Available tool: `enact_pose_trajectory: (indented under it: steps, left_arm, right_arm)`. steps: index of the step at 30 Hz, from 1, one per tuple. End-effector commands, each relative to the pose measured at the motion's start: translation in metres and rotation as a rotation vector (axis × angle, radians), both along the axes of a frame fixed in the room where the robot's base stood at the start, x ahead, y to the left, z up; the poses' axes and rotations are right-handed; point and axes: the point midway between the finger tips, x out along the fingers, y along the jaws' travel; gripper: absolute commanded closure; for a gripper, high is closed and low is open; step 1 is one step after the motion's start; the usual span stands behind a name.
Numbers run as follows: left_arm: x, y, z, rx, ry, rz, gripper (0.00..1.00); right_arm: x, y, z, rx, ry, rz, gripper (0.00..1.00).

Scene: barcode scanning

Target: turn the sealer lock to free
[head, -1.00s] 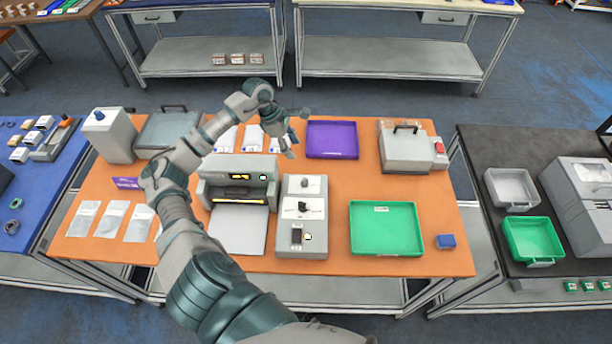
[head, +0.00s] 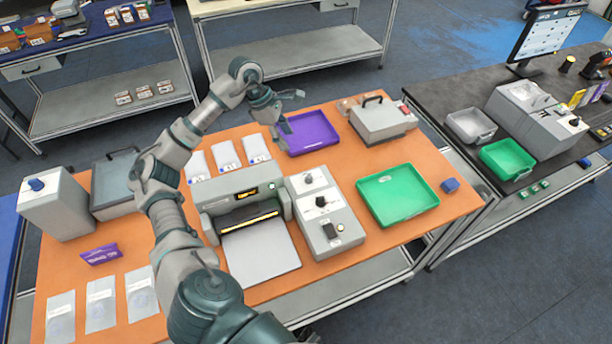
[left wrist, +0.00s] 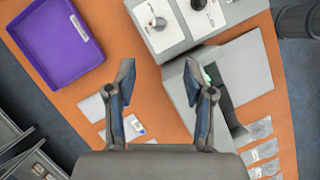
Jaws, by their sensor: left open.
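The grey sealer (head: 242,197) stands mid-table with a lit display and a glowing slot. Beside its right side is a grey control box (head: 345,238) with an upper knob (head: 309,179), a black middle knob (head: 321,202) and a dark lower switch (head: 330,230). I cannot read which control is the lock. My left gripper (head: 289,112) is open and empty, above the table near the purple tray's left end, behind the control box. In the left wrist view, its spread fingers (left wrist: 160,76) point toward the box's knobs (left wrist: 158,22), apart from them. My right gripper is not in view.
A purple tray (head: 312,134) lies behind the control box, a green tray (head: 398,198) to its right. A grey case (head: 382,122) stands at the back right. White packets (head: 227,153) lie behind the sealer. A grey box (head: 57,205) stands at the left.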

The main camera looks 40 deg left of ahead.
Motion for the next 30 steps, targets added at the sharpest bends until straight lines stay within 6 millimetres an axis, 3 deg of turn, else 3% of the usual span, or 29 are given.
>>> enact_pose_trajectory:
  steps: [7,18,24,30]
  left_arm:
    - [0.008,-0.013,-0.044,-0.003,0.006,-0.003,0.47]
    - [0.026,-0.037,-0.124,-0.008,0.004,-0.002,0.47]
    - [0.032,-0.047,-0.150,-0.007,0.002,-0.001,0.47]
    - [0.034,-0.051,-0.157,-0.004,-0.001,-0.001,0.47]
  right_arm:
    - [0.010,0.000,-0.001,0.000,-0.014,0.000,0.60]
    - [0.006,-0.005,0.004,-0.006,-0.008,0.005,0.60]
    - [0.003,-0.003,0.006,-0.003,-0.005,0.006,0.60]
    - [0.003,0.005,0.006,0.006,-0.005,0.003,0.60]
